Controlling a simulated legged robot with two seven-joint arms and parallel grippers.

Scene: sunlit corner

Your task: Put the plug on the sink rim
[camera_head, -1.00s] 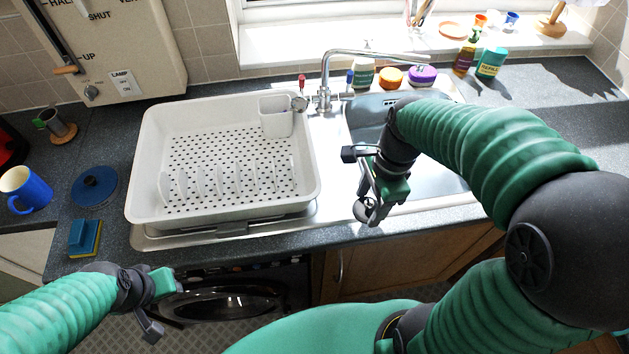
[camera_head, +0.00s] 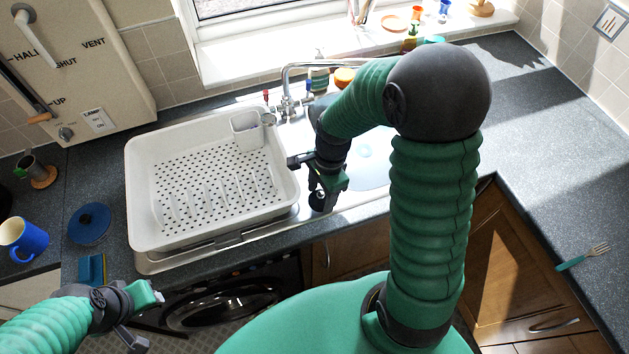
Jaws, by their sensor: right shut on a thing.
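My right gripper (camera_head: 325,197) is shut on the plug (camera_head: 317,201), a small dark round piece at its fingertips. It is over the front left part of the metal sink, close to the sink rim (camera_head: 362,204). I cannot tell whether the plug touches the rim. My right forearm hides the back of the sink; part of the basin (camera_head: 370,165) shows between the arm links. My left gripper (camera_head: 146,318) is open and empty, in front of the counter at lower left.
A white dish rack (camera_head: 215,180) fills the drainer left of my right gripper. The tap (camera_head: 288,90) stands behind. A fork (camera_head: 583,257) lies on the otherwise clear right counter.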

